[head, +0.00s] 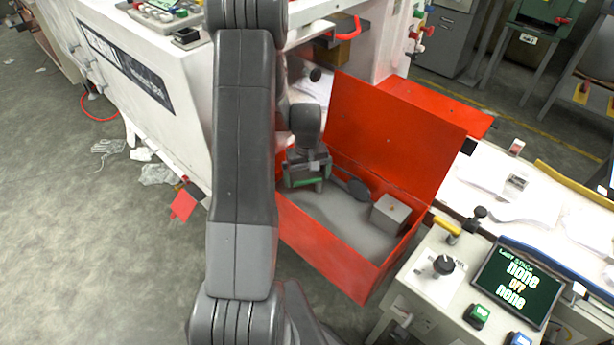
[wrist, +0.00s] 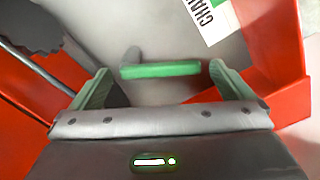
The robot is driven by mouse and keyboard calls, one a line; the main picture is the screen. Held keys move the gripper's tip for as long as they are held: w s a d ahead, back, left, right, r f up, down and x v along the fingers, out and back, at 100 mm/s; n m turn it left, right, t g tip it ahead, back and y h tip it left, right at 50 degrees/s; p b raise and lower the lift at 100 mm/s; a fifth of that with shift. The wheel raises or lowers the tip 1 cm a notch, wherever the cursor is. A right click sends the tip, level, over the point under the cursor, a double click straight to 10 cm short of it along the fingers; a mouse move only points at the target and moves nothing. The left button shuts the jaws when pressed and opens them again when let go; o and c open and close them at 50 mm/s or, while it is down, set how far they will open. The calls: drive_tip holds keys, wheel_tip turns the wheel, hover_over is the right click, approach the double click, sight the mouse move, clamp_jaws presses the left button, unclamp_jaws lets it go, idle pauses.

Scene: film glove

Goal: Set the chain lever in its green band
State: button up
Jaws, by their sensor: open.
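My gripper (head: 308,180) is inside the open red box, pointing down. In the wrist view, its two green-padded fingers (wrist: 160,68) stand wide apart. A green bar (wrist: 165,70) lies crosswise between the fingertips, with a gap at each end. A short grey stub (wrist: 131,54) meets its left end. I cannot tell whether this bar is the lever's grip or the green band. A white label (wrist: 212,16) with cut-off text starting "CHA" is on the grey surface beyond it. In the head view my gripper hides most of this spot.
The red box (head: 330,252) has a raised lid (head: 385,130) behind my gripper.

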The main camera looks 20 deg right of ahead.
drive_tip(key=shift+s+f, duration=0.1)
drive_tip(key=shift+f, duration=0.2)
drive_tip(key=shift+c, duration=0.4)
drive_tip(key=c, duration=1.2)
drive_tip(key=shift+s+f+n+b, duration=0.1)
drive_tip(key=shift+s+n+b, duration=0.3)
drive_tip(key=shift+n+b, duration=0.6)
drive_tip(key=shift+s+d+n+b, duration=0.2)
drive_tip(key=shift+s+n, duration=0.1)
drive_tip(key=shift+n, duration=0.7)
drive_tip(key=shift+s+d+n+b, duration=0.15)
drive_tip(key=shift+s+n, duration=0.1)
drive_tip(key=shift+n, duration=0.75)
drive_tip(key=shift+a, duration=0.1)
